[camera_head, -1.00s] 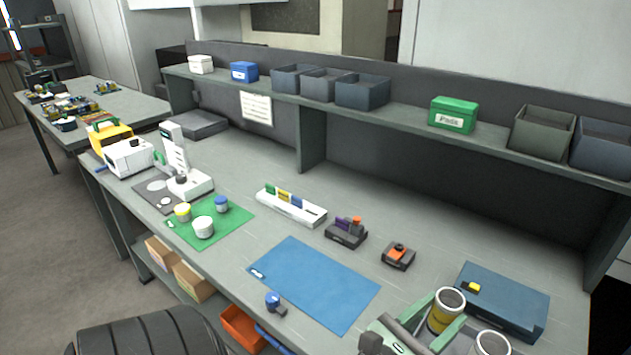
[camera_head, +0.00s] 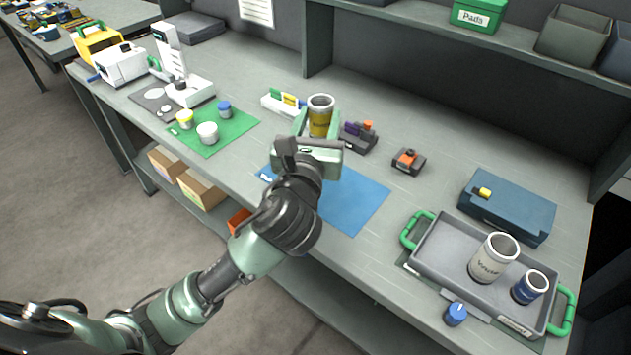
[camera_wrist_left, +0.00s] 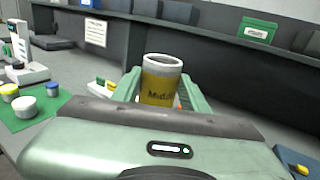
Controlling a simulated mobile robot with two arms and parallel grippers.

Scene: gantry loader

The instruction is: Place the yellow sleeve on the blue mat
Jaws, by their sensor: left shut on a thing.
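The yellow sleeve (camera_head: 320,121) is a short open cylinder with a pale rim and a yellow band. My left gripper (camera_head: 317,127) is shut on it, with a green finger on each side, and holds it upright. The sleeve also shows between the fingers in the left wrist view (camera_wrist_left: 159,88). In the head view it appears beyond the far edge of the blue mat (camera_head: 355,204); its height above the bench is hard to tell. My left gripper and wrist cover much of the mat. The mat's visible part is bare. My right gripper is not in view.
A grey tray (camera_head: 424,268) with green handles holds a pale sleeve (camera_head: 492,260) and a blue sleeve (camera_head: 529,288). A blue-knobbed item (camera_head: 455,314) stands by its front edge. A green mat (camera_head: 238,130) with small jars lies left. Small dark holders (camera_head: 408,162) stand behind the blue mat.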

